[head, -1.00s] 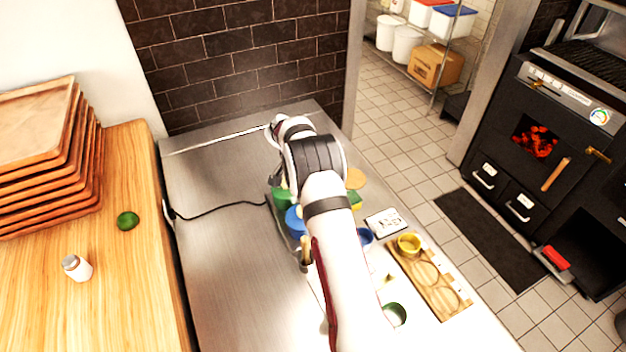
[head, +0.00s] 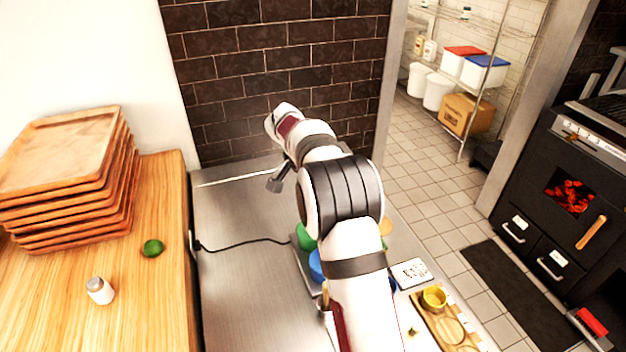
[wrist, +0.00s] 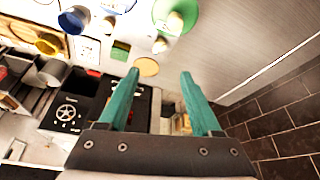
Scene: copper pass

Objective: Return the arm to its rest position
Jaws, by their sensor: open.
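My white arm reaches over the steel counter (head: 235,290), bent and raised. In the head view my gripper (head: 276,183) is partly hidden behind the wrist and shows as a small dark shape near the counter's back edge. In the wrist view my gripper (wrist: 160,73) has two teal fingers spread apart, with nothing between them. The fingers are clear of the bowls on the counter.
A green bowl (head: 305,237), a blue bowl (head: 316,265) and a yellow cup (head: 434,297) stand around my arm. A brick wall (head: 290,60) rises behind. Stacked wooden trays (head: 70,180), a lime (head: 152,248) and a shaker (head: 100,290) sit left.

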